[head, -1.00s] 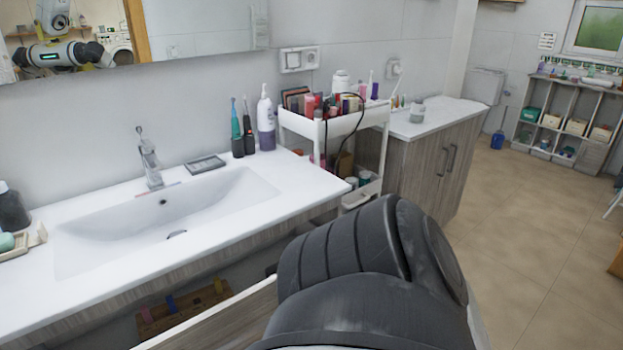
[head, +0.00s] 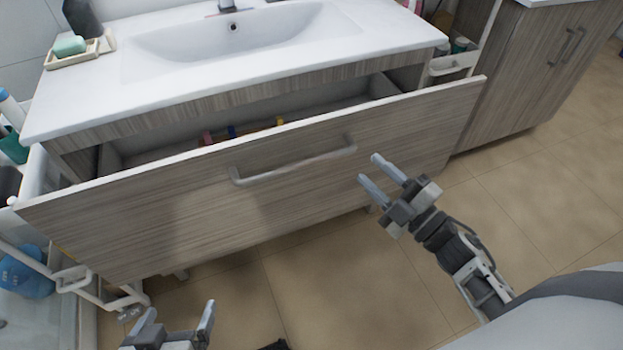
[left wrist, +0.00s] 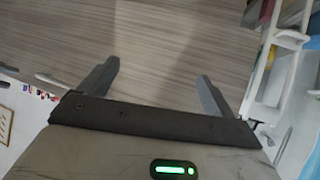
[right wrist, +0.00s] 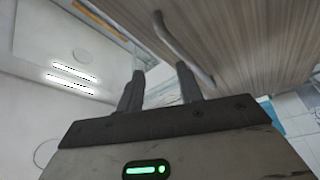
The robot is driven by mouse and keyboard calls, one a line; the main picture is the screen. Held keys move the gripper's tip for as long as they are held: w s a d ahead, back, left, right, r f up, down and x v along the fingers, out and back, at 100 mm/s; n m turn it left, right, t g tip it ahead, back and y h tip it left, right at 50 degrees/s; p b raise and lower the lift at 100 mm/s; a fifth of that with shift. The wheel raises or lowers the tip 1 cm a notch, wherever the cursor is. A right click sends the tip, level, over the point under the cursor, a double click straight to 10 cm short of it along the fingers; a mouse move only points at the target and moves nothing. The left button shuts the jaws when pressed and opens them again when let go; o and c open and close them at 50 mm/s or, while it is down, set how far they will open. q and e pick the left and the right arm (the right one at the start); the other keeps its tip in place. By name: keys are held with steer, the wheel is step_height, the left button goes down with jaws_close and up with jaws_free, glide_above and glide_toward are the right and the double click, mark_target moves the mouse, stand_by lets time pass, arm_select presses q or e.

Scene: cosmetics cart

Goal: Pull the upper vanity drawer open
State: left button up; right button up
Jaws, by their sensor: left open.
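The upper vanity drawer stands pulled out, with a wood-grain front (head: 180,210) below the white sink top. Its inside shows behind the front's top edge. Its light bar handle (head: 295,166) runs across the front and also shows in the right wrist view (right wrist: 183,48). My right gripper (head: 370,168) is open and empty, just right of the handle's right end and apart from it. My left gripper (head: 178,310) is open and empty, low in front of the drawer's left part. The left wrist view shows the drawer front (left wrist: 170,45) beyond its spread fingers.
Small coloured items (head: 232,132) lie inside the drawer. A white cart (head: 455,64) and a wooden cabinet (head: 530,75) stand at right. A white rack (head: 75,275) with a blue item stands at lower left. Tiled floor (head: 330,290) in front is open.

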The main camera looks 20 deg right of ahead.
mark_target(306, 162)
steer(key=w+a+n+g+y, duration=0.1)
steer(key=w+a+n+y, duration=0.1)
steer(key=a+n, duration=0.1)
steer(key=w+a+n+g+y, duration=0.2)
steer(key=w+a+n+y, duration=0.1)
steer(key=a+n, duration=0.1)
steer(key=w+a+f+n+g+y+b, duration=0.1)
steer(key=w+a+n+g+y, duration=0.1)
steer(key=w+a+n, duration=0.1)
steer(key=shift+w+a+n, duration=0.2)
steer(key=shift+a+n, duration=0.3)
steer(key=shift+n, duration=0.5)
jaws_close()
steer(key=shift+s, duration=0.15)
